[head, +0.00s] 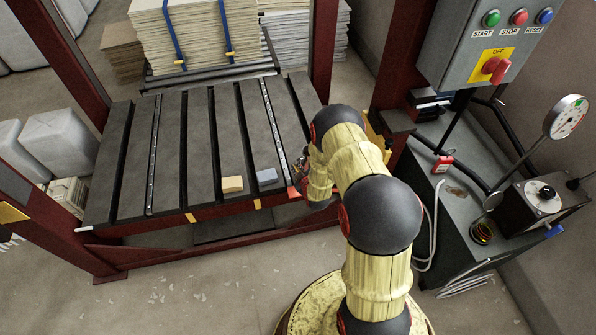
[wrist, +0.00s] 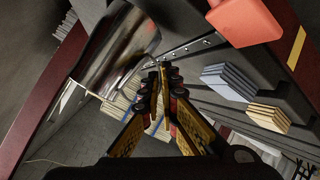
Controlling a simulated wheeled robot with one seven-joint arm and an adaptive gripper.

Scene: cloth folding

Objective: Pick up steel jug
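The steel jug (wrist: 118,45) shows in the wrist view as a shiny, curved metal body at upper left, beside and beyond my fingers.
A red block (wrist: 245,18) is close by at upper right in the wrist view. The control box (head: 487,45) and gauge (head: 566,117) stand to the right.

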